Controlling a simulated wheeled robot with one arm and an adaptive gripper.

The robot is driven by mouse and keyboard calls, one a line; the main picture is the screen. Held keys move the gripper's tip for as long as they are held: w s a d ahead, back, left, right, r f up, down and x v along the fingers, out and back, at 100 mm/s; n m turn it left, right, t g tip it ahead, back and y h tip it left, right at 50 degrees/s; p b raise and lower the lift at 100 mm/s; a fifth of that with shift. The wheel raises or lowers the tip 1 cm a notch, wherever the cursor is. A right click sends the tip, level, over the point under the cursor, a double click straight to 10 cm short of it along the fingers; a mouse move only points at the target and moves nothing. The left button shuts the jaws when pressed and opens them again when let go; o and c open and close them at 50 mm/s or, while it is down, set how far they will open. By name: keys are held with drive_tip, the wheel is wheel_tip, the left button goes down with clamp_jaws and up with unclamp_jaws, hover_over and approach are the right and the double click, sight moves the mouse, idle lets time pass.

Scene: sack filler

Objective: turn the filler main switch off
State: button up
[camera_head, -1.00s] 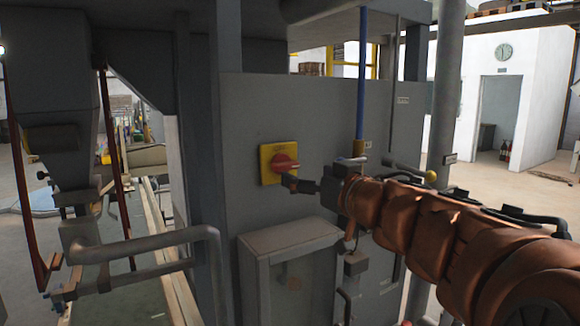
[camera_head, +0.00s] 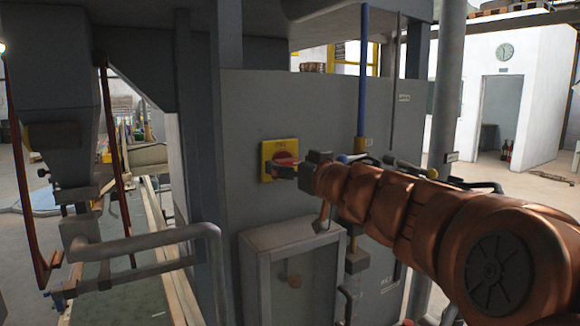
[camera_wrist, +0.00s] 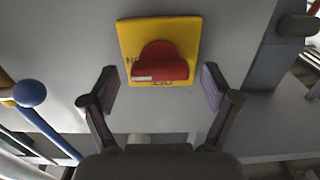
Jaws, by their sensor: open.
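The main switch is a red rotary knob (camera_head: 286,160) on a yellow plate (camera_head: 267,149), fixed to the grey cabinet wall. In the wrist view the red knob (camera_wrist: 161,64) sits on the yellow plate (camera_wrist: 130,37), with its handle bar lying across the picture. Printing on the plate is partly covered by the knob. My gripper (camera_wrist: 161,88) is open, with one finger to each side below the knob, and nothing shows between the fingers. In the head view my gripper (camera_head: 298,170) is at the knob's lower right and hides part of it; contact cannot be told.
A grey box (camera_head: 290,236) juts from the cabinet below the switch. A blue vertical pipe (camera_head: 362,80) runs right of it. A blue ball-ended lever (camera_wrist: 30,93) stands left in the wrist view. A bent grey rail (camera_head: 150,241) is at the left.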

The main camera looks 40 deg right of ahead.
drive_tip(key=shift+w, duration=0.3)
drive_tip(key=c, duration=1.1)
